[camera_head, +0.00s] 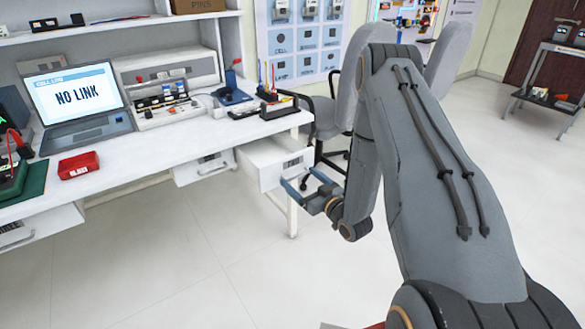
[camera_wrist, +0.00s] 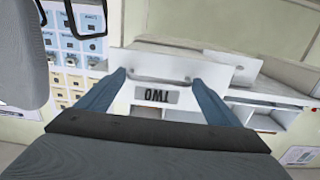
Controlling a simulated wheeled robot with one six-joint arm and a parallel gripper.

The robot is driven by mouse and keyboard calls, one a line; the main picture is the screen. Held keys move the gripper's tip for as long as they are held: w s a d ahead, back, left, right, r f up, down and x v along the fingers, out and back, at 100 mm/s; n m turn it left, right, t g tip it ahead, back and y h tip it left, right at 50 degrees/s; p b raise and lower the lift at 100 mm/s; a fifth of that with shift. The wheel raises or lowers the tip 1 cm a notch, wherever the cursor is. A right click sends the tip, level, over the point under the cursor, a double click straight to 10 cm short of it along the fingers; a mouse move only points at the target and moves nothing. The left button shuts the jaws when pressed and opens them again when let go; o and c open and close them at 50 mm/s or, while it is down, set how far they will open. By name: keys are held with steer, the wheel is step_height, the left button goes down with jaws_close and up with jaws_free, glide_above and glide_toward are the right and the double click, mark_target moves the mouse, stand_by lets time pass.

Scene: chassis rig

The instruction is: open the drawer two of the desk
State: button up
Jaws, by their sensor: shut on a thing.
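The desk (camera_head: 140,165) is white, with drawers under its top. The drawer two (camera_head: 265,160), at the desk's right end, is pulled out, and its open inside shows from above. In the wrist view its white front (camera_wrist: 215,75) carries a label (camera_wrist: 157,95) reading TWO upside down, and a thin handle (camera_wrist: 160,79). My gripper (camera_head: 297,177) is at this front, its blue fingers at the two ends of the handle in the wrist view (camera_wrist: 158,77). It is shut on the handle. The exact finger contact is too small to make out.
Another drawer (camera_head: 204,168) left of it looks closed. A laptop (camera_head: 78,98), a red tray (camera_head: 78,164) and instruments stand on the desk. A grey chair (camera_head: 335,110) is close behind my arm. The floor in front of the desk is clear.

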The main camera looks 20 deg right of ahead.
steer(key=shift+v, duration=1.05)
steer(key=o, duration=1.4)
steer(key=v, duration=0.7)
steer(key=shift+s+d, duration=0.15)
steer(key=shift+s, duration=0.2)
